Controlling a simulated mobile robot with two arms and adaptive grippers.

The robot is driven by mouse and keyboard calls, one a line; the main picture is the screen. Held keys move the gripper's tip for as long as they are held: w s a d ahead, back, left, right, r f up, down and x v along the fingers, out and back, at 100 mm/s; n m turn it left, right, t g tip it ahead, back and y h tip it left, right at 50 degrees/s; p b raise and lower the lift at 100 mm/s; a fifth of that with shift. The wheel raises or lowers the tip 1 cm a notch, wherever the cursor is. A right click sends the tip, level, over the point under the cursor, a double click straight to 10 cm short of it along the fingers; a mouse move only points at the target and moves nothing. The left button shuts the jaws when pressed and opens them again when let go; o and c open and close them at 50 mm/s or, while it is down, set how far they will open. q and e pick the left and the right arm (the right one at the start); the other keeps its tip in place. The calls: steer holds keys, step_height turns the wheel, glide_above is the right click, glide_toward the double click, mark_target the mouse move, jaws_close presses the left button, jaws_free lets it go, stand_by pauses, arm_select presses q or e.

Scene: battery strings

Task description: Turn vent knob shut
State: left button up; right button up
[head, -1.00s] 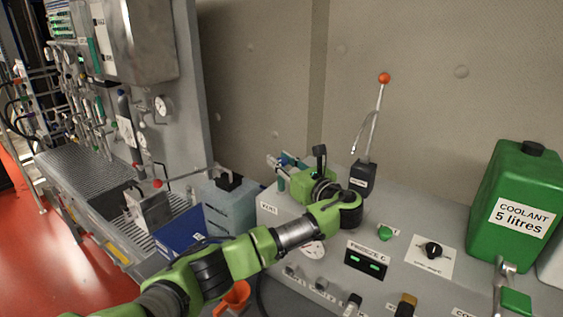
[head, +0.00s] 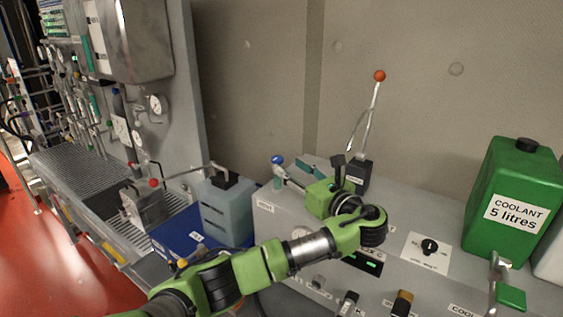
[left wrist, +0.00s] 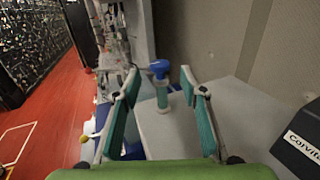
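A blue knob (head: 278,159) on a short upright stem stands at the far left corner of the grey console, near a small label that looks like VENT (head: 265,206). It also shows in the left wrist view (left wrist: 159,67), upper middle, between my fingertips as seen from there. My left gripper (head: 288,173) reaches over the console from the right, tips close to the knob. Its two teal-padded fingers are spread wide, with a gap on each side of the stem; contact is not visible.
The console (head: 425,205) carries a lever with an orange ball (head: 379,76), a black selector (head: 429,247) and a green coolant canister (head: 514,197). A grey-blue jug (head: 225,205) and a blue box (head: 185,232) stand left of it. The wall is behind.

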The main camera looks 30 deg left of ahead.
arm_select(q)
steer(key=v, duration=0.4)
steer(key=shift+s+d, duration=0.2)
steer(key=shift+d, duration=0.1)
